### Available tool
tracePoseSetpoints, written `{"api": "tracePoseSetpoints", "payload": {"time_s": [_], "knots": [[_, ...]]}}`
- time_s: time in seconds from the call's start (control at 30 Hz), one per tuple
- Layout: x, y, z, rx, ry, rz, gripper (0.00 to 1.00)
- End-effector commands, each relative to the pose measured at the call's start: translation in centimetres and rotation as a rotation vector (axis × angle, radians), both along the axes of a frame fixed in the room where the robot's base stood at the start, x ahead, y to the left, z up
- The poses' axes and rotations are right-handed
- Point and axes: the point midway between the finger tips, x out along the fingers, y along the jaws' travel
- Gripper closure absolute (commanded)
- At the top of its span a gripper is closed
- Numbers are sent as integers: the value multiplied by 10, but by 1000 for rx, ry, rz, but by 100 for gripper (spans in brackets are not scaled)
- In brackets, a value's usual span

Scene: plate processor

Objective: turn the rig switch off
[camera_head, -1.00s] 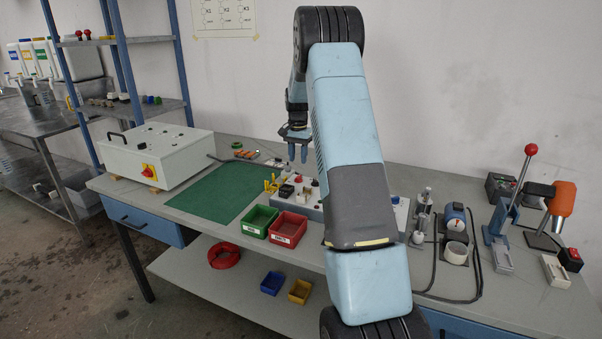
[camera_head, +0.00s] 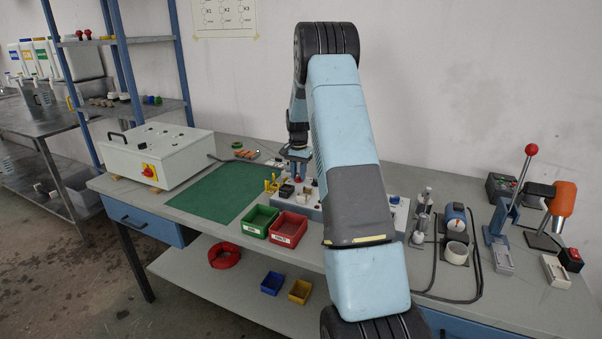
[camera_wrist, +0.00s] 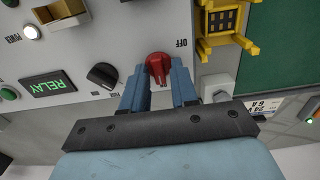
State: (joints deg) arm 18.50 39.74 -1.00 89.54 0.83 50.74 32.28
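The rig switch is a red rotary knob (camera_wrist: 158,68) on a light grey panel (camera_wrist: 110,30) in the wrist view. An "OFF" label stands at its upper right; lettering below it is partly hidden by my fingers. My gripper (camera_wrist: 160,76) has its two blue fingers apart, one on each side of the knob, with the tips close to it. I see no firm grip on it. In the head view my gripper (camera_head: 299,172) is low over the rig panel (camera_head: 310,208), and my arm hides part of that panel.
Beside the red knob are a black knob (camera_wrist: 103,75), a lit green RELAY display (camera_wrist: 54,87) and a yellow holder (camera_wrist: 228,28). Green (camera_head: 260,221) and red (camera_head: 288,229) bins stand in front of the panel. The green mat (camera_head: 215,192) is clear.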

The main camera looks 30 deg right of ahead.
Motion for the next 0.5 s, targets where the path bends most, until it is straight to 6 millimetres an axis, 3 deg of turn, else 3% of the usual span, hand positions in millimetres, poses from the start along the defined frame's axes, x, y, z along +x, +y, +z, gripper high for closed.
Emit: {"api": "tracePoseSetpoints", "payload": {"time_s": [0.27, 0.43, 0.47, 0.5], "knots": [[0, 0, 0, 0, 0, 0, 99], [1, 0, 0, 0, -1, 0, 100], [1, -18, 0, 0, -2, -4, 100], [1, -10, 1, 0, -3, -1, 100]]}}
